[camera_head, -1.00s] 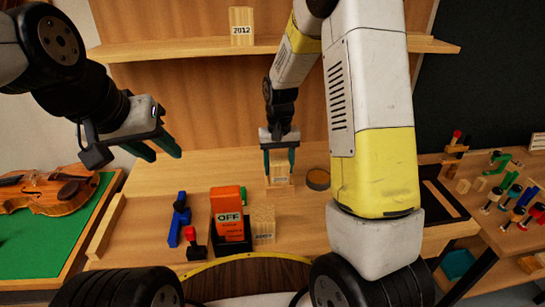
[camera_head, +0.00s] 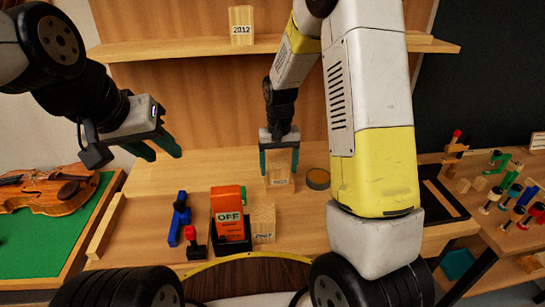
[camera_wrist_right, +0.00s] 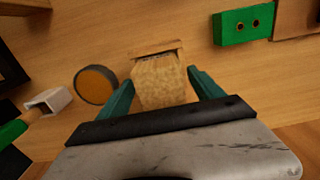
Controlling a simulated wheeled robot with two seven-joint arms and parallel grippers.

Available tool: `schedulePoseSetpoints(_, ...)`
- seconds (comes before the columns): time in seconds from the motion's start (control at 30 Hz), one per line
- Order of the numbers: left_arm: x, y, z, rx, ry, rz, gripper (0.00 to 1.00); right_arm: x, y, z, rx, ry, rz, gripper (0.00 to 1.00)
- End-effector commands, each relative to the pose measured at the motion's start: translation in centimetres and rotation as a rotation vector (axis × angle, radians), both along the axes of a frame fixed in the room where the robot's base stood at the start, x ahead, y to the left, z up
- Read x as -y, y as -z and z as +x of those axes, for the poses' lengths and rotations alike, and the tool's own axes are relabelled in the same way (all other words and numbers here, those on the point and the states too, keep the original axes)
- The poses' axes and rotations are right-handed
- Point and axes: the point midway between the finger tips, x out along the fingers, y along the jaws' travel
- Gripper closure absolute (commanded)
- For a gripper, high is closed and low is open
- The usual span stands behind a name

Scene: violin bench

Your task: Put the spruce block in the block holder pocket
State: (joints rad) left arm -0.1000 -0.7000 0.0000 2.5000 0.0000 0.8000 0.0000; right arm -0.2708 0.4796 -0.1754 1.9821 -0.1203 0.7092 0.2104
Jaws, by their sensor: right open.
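My right gripper (camera_head: 280,166) is open, its green fingers on either side of a pale wooden block (camera_head: 280,179) with a small label on its front. In the right wrist view the block (camera_wrist_right: 160,82) stands between the spread fingers (camera_wrist_right: 164,85), with a gap on at least the right side. A thin wooden ledge (camera_wrist_right: 156,49) lies at its far end; I cannot tell whether this is the holder pocket's wall. A second pale block marked 2007 (camera_head: 264,227) stands nearer. My left gripper (camera_head: 158,149) is open and empty, high at the left.
An orange OFF box (camera_head: 228,205) in a black holder stands beside the 2007 block. A round tin (camera_head: 318,178) is right of my right gripper. Blue and red clamps (camera_head: 180,213) stand left. A 2012 block (camera_head: 241,25) is on the shelf. A violin (camera_head: 45,190) lies far left.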

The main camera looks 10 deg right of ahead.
Motion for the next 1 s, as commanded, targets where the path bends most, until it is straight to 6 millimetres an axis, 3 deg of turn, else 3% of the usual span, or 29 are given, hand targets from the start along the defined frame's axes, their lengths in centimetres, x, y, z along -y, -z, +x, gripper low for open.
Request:
schedulePoseSetpoints(0.4, 0.0, 0.0, 0.0, 0.0, 0.0, 0.0, 0.64, -0.1, -8.5, 0.1, 0.005, -0.001, 0.001, 0.24)
schedulePoseSetpoints(0.7, 0.0, 0.0, 0.0, 0.0, 0.0, 0.0, 0.64, 0.1, -11.7, -0.3, 0.01, 0.0, 0.007, 0.24)
schedulePoseSetpoints(0.87, 0.0, 0.0, 0.0, 0.0, 0.0, 0.0, 0.64, 0.9, -14.6, -2.4, 0.068, -0.001, 0.05, 0.24)
schedulePoseSetpoints(1.0, 0.0, 0.0, 0.0, 0.0, 0.0, 0.0, 0.64, 1.8, -17.8, -6.0, 0.157, -0.008, 0.102, 0.24)
